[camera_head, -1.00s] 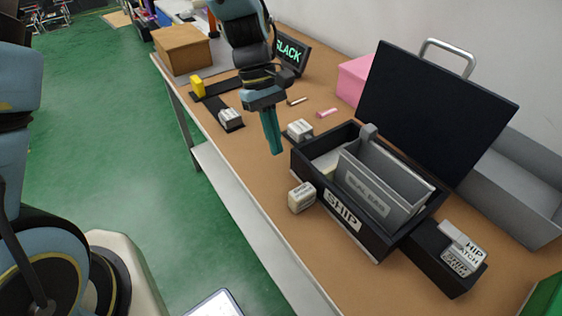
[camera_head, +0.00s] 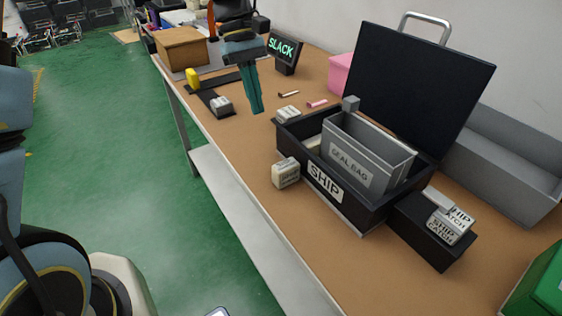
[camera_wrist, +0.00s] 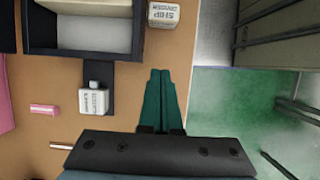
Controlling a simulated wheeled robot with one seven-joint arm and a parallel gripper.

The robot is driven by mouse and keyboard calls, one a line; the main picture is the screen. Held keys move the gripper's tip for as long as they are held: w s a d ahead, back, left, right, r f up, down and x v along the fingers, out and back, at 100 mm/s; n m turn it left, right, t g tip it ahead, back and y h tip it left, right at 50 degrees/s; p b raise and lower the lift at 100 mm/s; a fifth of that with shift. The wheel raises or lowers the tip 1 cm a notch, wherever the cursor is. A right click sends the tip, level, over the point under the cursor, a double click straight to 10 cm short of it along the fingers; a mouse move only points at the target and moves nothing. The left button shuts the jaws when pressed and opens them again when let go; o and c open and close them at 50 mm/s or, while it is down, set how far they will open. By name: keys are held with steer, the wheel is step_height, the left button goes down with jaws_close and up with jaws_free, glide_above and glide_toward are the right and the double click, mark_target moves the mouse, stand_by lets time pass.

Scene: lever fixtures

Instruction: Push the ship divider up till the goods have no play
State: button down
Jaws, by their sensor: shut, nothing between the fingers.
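The open black SHIP box (camera_head: 345,208) stands on the bench. I cannot tell which panel is the divider. A white block (camera_head: 286,173) stands beside the box's front left corner; it reads SHIP DIVIDER in the wrist view (camera_wrist: 164,15). My gripper (camera_head: 257,109) is shut and empty, left of the box and apart from it. Its teal fingers also show in the wrist view (camera_wrist: 161,75).
A black-mounted white block (camera_head: 288,114) sits at the box's left end. The raised dark lid (camera_head: 420,85) and a grey tray (camera_head: 510,160) stand behind. A SLACK display (camera_head: 282,47) stands farther back.

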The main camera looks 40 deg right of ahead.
steer(key=p+x, duration=0.1)
steer(key=x, duration=0.8)
steer(key=shift+s+f, duration=0.2)
steer(key=shift+s, duration=0.05)
steer(key=shift+s+a+r+p, duration=0.15)
steer(key=shift+s+p, duration=0.45)
steer(key=shift+s, duration=1.2)
steer(key=shift+s+p, duration=0.5)
steer(key=shift+s, duration=0.2)
